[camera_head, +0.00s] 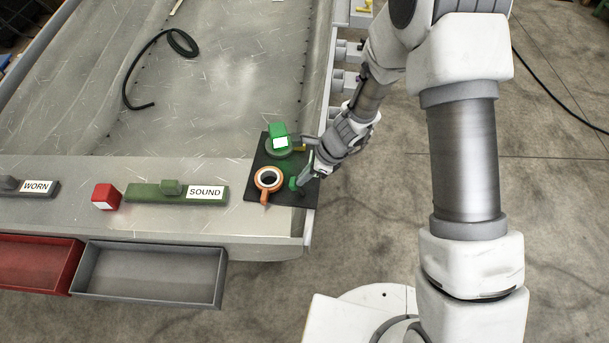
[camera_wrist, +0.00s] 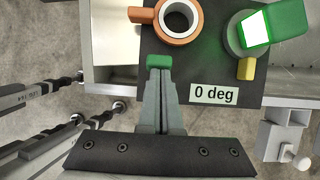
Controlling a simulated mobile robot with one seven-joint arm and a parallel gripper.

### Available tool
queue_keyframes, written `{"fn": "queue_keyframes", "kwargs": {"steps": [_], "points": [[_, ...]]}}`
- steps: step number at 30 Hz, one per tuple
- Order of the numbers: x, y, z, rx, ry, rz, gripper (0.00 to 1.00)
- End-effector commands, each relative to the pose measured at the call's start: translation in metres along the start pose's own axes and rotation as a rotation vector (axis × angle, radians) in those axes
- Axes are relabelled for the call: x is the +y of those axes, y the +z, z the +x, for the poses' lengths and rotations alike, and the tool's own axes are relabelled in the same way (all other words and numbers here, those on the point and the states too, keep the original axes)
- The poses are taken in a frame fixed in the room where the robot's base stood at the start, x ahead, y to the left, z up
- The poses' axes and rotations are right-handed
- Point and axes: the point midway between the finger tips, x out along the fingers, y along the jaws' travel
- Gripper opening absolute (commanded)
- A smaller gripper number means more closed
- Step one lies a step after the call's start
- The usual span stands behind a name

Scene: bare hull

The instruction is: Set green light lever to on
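The green light (camera_head: 279,139) stands at the back of a dark panel (camera_head: 256,196), its bright white face lit and a green glow around it. It also shows at the upper right in the wrist view (camera_wrist: 268,28). A small green lever knob (camera_head: 293,184) is near the panel's front right corner; in the wrist view it is the green block (camera_wrist: 158,61) at my fingertips. My gripper (camera_head: 304,181) reaches over the panel from the right. Its fingers look close together, with the tips at or touching the knob. The lever's stem is hidden by the fingers.
An orange ring-shaped cup (camera_head: 268,180) is left of the knob. A "0 deg" label (camera_wrist: 214,93) lies right of the fingers. A yellow block (camera_wrist: 246,68) sits by the light. A green "SOUND" bar (camera_head: 150,194), red cube (camera_head: 105,197) and grey tray (camera_head: 152,299) are further left.

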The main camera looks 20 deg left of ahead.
Motion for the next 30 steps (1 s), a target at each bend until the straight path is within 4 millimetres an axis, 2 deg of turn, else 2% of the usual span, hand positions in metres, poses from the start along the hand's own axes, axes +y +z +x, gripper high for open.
{"fn": "queue_keyframes", "kwargs": {"steps": [11, 17, 23, 30], "points": [[0.001, -0.015, 0.001, 0.000, 0.001, 0.000, 0.00], [-0.001, -0.018, -0.006, 0.000, 0.000, 0.000, 0.00], [-0.008, -0.033, -0.034, 0.000, 0.000, 0.000, 0.00], [-0.008, -0.027, -0.088, 0.000, -0.001, -0.005, 0.00]]}}
